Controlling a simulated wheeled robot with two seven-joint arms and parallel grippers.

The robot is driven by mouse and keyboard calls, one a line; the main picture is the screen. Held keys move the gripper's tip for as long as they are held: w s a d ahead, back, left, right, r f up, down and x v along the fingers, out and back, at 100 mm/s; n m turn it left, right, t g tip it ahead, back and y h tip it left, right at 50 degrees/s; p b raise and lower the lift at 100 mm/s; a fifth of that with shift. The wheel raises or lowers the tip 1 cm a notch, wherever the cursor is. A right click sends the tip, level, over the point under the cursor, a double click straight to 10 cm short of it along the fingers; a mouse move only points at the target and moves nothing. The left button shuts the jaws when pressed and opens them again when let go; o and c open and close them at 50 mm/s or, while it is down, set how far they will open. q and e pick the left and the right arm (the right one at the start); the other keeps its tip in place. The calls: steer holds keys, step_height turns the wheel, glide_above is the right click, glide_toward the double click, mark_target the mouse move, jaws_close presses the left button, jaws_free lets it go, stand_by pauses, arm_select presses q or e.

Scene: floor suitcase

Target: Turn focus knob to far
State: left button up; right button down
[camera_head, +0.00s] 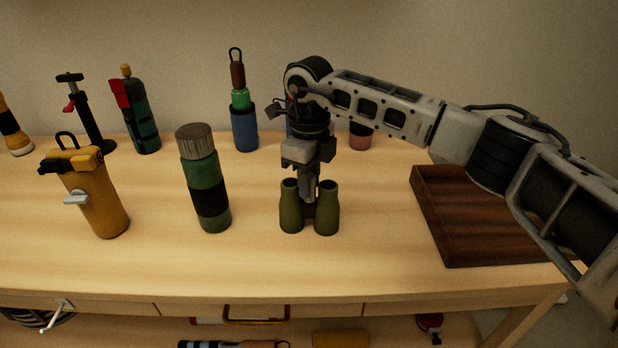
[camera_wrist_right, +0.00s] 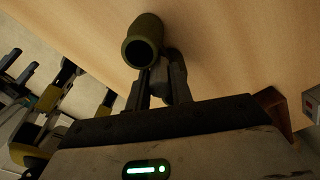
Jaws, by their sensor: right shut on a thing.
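The olive-green binoculars (camera_head: 325,212) stand upright on the wooden table, in the middle of the head view. In the right wrist view one barrel (camera_wrist_right: 143,42) shows, with its dark open end toward the camera. My right gripper (camera_head: 308,192) points down from above at the middle of the binoculars, between the two barrels. It is shut on the focus knob there; its fingers (camera_wrist_right: 160,88) also show in the right wrist view. The fingers and the barrels hide the knob, so its setting cannot be read. My left gripper is in neither view.
A green bottle (camera_head: 204,180) stands left of the binoculars, and a yellow flask (camera_head: 98,205) farther left. A blue-and-green bottle (camera_head: 243,125) and other items stand along the back. A dark wooden tray (camera_head: 465,225) lies to the right. The table in front of the binoculars is clear.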

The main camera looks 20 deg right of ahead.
stand_by(0.3)
stand_by(1.3)
steer(key=c, duration=1.2)
jaws_free()
steer(key=shift+c, duration=0.2)
step_height(320, 180, up, 16)
